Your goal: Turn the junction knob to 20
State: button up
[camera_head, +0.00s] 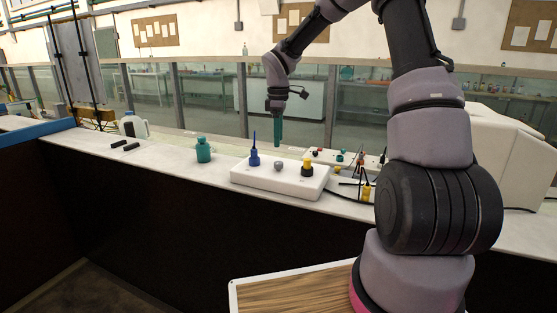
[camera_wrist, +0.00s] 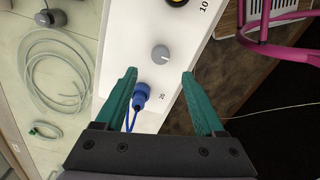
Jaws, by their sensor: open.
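The junction box (camera_head: 262,179) is a white block on the counter, and its top also fills the middle of the wrist view (camera_wrist: 122,30). The grey junction knob (camera_head: 279,166) stands between a blue connector (camera_head: 254,159) and a black-and-yellow connector (camera_head: 307,168). In the wrist view, the knob (camera_wrist: 161,54) lies just beyond my fingertips. The blue connector (camera_wrist: 141,92) is by the printed 20, and the yellow-and-black one is by the printed 10. My gripper (camera_wrist: 160,76) has teal fingers, open and empty. In the head view, my gripper (camera_head: 278,142) points down above the box.
A teal bottle (camera_head: 203,150) stands left of the box, with a white jug (camera_head: 134,125) farther left. Small fittings and a yellow item (camera_head: 366,191) lie to the right. Clear coiled tubing (camera_wrist: 60,80) lies beside the box in the wrist view.

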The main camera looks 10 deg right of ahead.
aim_at(279, 163)
notch_tip(279, 163, down, 8)
jog(key=shift+f, duration=0.25)
grip_shut()
